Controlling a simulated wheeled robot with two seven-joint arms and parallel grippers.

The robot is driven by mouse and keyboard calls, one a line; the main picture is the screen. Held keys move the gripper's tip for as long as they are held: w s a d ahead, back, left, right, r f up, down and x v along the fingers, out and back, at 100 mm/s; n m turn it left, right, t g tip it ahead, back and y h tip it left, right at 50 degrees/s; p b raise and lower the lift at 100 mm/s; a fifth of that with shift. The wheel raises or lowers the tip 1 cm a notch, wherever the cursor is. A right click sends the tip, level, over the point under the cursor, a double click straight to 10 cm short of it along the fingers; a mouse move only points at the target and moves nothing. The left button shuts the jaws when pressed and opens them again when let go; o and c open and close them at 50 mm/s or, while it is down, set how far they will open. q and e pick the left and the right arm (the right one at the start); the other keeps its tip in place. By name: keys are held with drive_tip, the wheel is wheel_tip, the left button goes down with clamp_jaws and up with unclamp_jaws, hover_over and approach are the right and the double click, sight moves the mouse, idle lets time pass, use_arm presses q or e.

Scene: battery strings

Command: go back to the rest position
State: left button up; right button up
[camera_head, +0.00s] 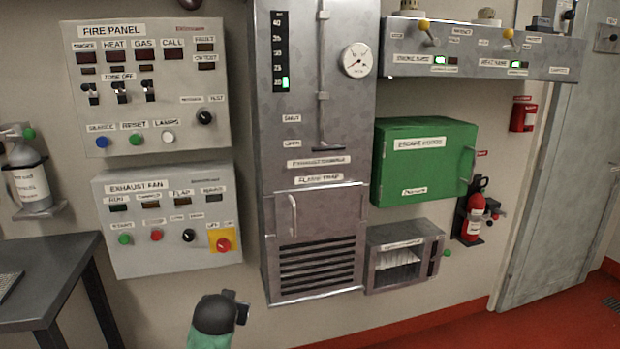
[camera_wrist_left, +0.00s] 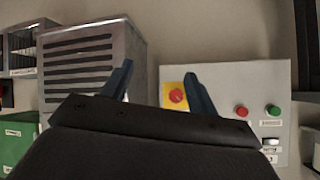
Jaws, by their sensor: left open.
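My left gripper (camera_wrist_left: 160,82) shows in the left wrist view with its two dark blue fingers apart and nothing between them. That view looks upside down. Beyond the fingers are the louvred flame trap (camera_wrist_left: 85,65) on the left and the exhaust fan panel (camera_wrist_left: 240,85) with its red knob on the right. The fingers look clear of both. In the head view a dark rounded part of my left arm shows at the bottom, below the exhaust fan panel (camera_head: 150,265); the fingertips cannot be made out there. My right gripper is in neither view.
A dark table (camera_head: 50,265) stands at the left. The fire panel (camera_head: 210,145), tall metal cabinet (camera_head: 275,130), green box (camera_head: 425,180) and open-fronted metal box (camera_head: 380,240) project from the wall. A red extinguisher (camera_head: 474,215) hangs near the door (camera_head: 565,170). Red floor (camera_head: 560,310) is clear at lower right.

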use_arm(q)
drive_tip(key=s+d+f+g+h+p, duration=0.1)
drive_tip(key=s+d+f+g+p, duration=0.1)
drive_tip(key=s, duration=1.2)
drive_tip(key=s+d+f+g+h+p, duration=0.1)
drive_tip(key=s+f, duration=0.6)
drive_tip(key=s, duration=0.7)
drive_tip(key=s+d+f+g+h+p, duration=0.1)
drive_tip(key=s+d+f+g+p, duration=0.2)
drive_tip(key=s, duration=1.2)
wheel_tip(320, 180, down, 2)
drive_tip(key=g+p, duration=0.2)
drive_tip(key=shift+d+m+p, duration=0.35)
drive_tip(key=shift+m+p, duration=0.05)
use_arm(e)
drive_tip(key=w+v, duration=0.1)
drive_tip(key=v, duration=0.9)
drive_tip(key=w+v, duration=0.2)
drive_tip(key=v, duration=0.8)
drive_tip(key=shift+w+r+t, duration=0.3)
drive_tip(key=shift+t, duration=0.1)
use_arm(q)
drive_tip(key=shift+s, duration=0.1)
